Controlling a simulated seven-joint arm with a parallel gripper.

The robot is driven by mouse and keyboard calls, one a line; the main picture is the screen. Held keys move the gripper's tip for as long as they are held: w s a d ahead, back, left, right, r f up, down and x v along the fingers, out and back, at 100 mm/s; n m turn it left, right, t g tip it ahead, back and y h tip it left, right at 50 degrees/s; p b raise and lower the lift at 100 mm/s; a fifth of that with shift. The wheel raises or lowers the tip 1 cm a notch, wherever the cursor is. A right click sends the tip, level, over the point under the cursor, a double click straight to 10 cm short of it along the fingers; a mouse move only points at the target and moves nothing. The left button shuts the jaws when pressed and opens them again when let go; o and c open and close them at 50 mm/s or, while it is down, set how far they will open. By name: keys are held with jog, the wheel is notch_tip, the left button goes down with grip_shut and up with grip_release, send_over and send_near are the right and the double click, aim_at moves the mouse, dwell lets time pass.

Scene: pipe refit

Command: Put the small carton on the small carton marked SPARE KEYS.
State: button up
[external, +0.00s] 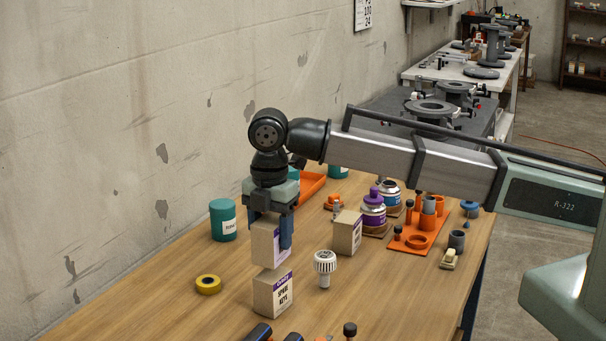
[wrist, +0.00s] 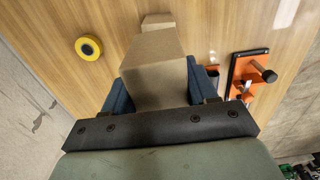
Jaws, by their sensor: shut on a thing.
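My gripper (external: 270,222) is shut on a small carton (external: 266,246), with a blue finger on each side of it. The held carton is upright, directly above or on the small carton marked SPARE KEYS (external: 272,296), which stands on the table. Whether the two touch or a thin gap is between them I cannot tell. In the wrist view the held carton (wrist: 152,62) fills the space between the fingers (wrist: 158,88), and a sliver of the lower carton (wrist: 158,19) shows beyond it.
A white shower-head-like part (external: 324,266) stands close right of the SPARE KEYS carton. Another carton (external: 347,233) stands behind it. A yellow tape roll (external: 208,284) lies left, a teal can (external: 223,220) farther back. Dark cylinders (external: 259,333) lie in front. An orange tray (external: 420,240) is right.

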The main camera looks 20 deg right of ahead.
jog(key=shift+f, duration=1.55)
jog(key=shift+f, duration=0.15)
jog(key=o, duration=1.1)
notch_tip(320, 180, up, 12)
jog(key=shift+r, duration=0.2)
